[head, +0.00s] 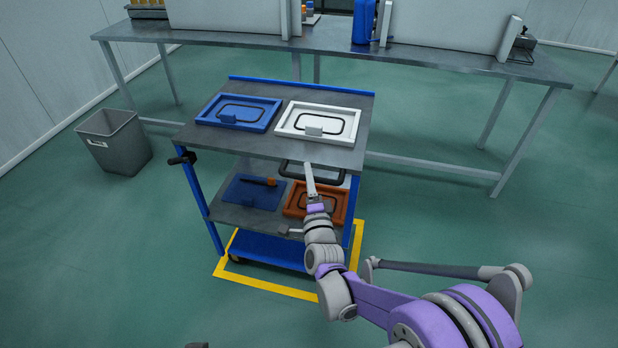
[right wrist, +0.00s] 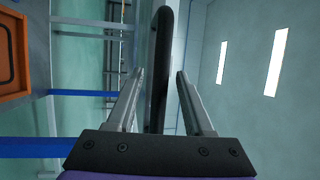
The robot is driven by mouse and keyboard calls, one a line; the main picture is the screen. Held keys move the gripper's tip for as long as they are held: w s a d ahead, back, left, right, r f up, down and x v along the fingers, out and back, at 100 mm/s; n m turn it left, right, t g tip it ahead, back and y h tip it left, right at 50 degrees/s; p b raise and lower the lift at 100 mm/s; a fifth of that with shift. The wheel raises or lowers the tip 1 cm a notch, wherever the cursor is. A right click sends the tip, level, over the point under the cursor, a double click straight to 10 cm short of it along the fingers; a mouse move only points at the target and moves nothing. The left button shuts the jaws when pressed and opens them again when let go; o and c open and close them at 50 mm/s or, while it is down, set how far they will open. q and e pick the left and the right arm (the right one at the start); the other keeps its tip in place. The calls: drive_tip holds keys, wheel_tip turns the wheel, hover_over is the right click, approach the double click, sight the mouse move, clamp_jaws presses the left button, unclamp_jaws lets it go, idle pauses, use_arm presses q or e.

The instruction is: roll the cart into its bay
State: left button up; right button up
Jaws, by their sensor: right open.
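The cart (head: 225,139) has a grey top, lower shelves and blue posts, and stands in the middle of the head view. A yellow floor outline (head: 265,288) shows around its near foot and right side; its far part is hidden. A black loop handle (head: 333,179) sticks out from the cart's near side. My right gripper (head: 309,178) is open at this handle. In the right wrist view a black bar (right wrist: 161,60) passes between the two open fingers (right wrist: 160,88), with gaps visible on both sides.
Blue (head: 208,117) and white (head: 290,132) framed panels lie on the cart top, an orange one (head: 339,213) on the middle shelf. A grey bin (head: 120,150) stands left; a long bench (head: 450,62) runs behind. The floor is clear on the right.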

use_arm(q)
drive_tip(key=shift+r, duration=0.3)
use_arm(e)
drive_tip(key=a+v, duration=0.1)
drive_tip(key=v, duration=0.9)
drive_tip(key=shift+s+d, duration=0.45)
drive_tip(key=shift+d, duration=0.05)
drive_tip(key=s+d+f+n+g+h, duration=0.1)
drive_tip(key=s+d+f+n+g, duration=0.3)
drive_tip(key=s, duration=0.6)
drive_tip(key=s+d+f+n+g, duration=0.1)
drive_tip(key=s+d+n+g, duration=0.4)
drive_tip(key=s+n+g, duration=0.3)
drive_tip(key=s+d+f+n+g+h, duration=0.1)
drive_tip(key=s+d+f+n+g, duration=0.25)
drive_tip(key=s, duration=0.75)
use_arm(q)
wheel_tip(320, 180, up, 24)
drive_tip(key=w+t+p, duration=0.1)
drive_tip(key=p, duration=2)
drive_tip(key=shift+w+f, duration=0.15)
drive_tip(key=shift+w, duration=0.05)
use_arm(e)
wheel_tip(320, 180, up, 24)
drive_tip(key=w, duration=0.2)
drive_tip(key=shift+n+t, duration=0.35)
drive_tip(key=shift+t, duration=0.1)
